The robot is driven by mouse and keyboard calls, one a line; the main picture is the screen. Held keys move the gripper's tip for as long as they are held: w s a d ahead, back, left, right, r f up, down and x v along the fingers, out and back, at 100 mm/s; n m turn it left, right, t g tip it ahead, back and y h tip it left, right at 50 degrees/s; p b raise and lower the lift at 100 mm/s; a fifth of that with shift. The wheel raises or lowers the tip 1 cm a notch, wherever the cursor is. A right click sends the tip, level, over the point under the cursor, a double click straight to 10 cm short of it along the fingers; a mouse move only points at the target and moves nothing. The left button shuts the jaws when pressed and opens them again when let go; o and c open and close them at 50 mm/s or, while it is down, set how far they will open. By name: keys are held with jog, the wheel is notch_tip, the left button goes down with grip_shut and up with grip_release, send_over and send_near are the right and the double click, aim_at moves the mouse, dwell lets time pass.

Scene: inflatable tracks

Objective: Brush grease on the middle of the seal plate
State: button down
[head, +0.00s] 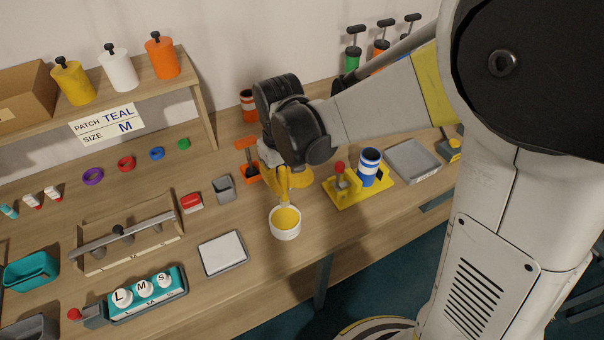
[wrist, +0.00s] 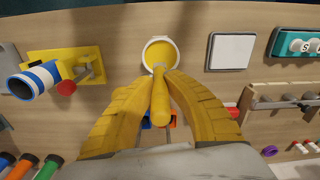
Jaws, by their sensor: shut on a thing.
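My gripper (wrist: 161,78) is shut on a yellow-handled brush (wrist: 160,106). The brush's far end points into or over a white cup (wrist: 146,58) of yellow grease; its bristles cannot be made out. In the head view my gripper (head: 285,184) is right above the same cup (head: 285,234), near the front edge of the bench. A white square plate in a grey frame, which looks like the seal plate (head: 222,252), lies flat to the left of the cup. It also shows in the wrist view (wrist: 230,52), right of the cup, with its middle looking plain white.
A yellow stand (head: 352,197) with a blue-and-white striped can (head: 368,167) stands close right of the cup. A small grey bin (head: 224,189) and a red-and-white block (head: 191,203) lie behind the plate. A teal rack (head: 148,292) sits left of it. Bare bench separates cup and plate.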

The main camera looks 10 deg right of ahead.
aim_at(284, 202)
jog(key=shift+s+f, duration=0.1)
jog(key=shift+f, duration=0.05)
jog(key=f+b, duration=0.4)
jog(key=f, duration=0.1)
jog(key=shift+w+a, duration=0.2)
jog(key=shift+f, duration=0.4)
jog(key=shift+f+b, duration=0.55)
jog(key=shift+b, duration=0.25)
dwell(1.4)
jog(key=shift+r+p, duration=2.65)
jog(key=shift+r, duration=0.9)
jog(key=shift+s+f, duration=0.1)
